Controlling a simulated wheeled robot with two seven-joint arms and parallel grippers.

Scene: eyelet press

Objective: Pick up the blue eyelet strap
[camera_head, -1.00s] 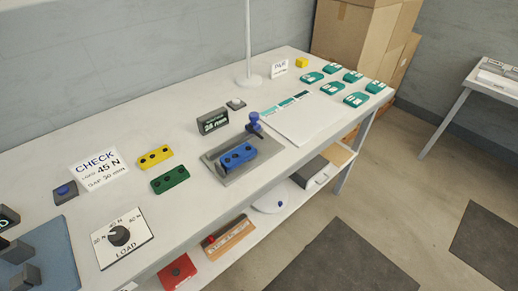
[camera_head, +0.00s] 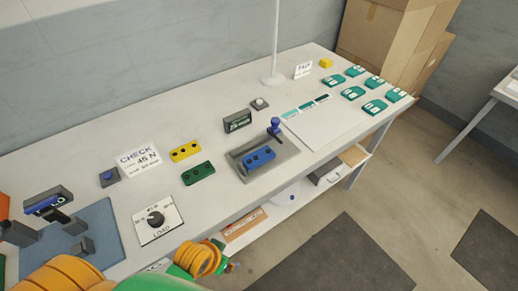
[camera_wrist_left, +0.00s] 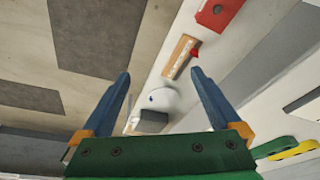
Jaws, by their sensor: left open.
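The blue eyelet strap (camera_head: 258,157), with dark holes along it, lies in a grey tray-like fixture (camera_head: 284,158) near the front edge of the bench. A blue-knobbed lever (camera_head: 275,126) stands at the fixture's back right. My left arm enters at the bottom of the head view, in front of the bench and apart from the strap. In the left wrist view my left gripper (camera_wrist_left: 160,73) has its two blue fingers spread, with nothing between them. The blue strap is not visible there. My right gripper is not in view.
A green strap (camera_head: 198,173) and a yellow strap (camera_head: 186,150) lie left of the fixture. A load dial (camera_head: 157,220), a check sign (camera_head: 138,161) and a dark block (camera_head: 237,121) share the bench. Teal pieces (camera_head: 375,107) lie at right. A lower shelf holds several items.

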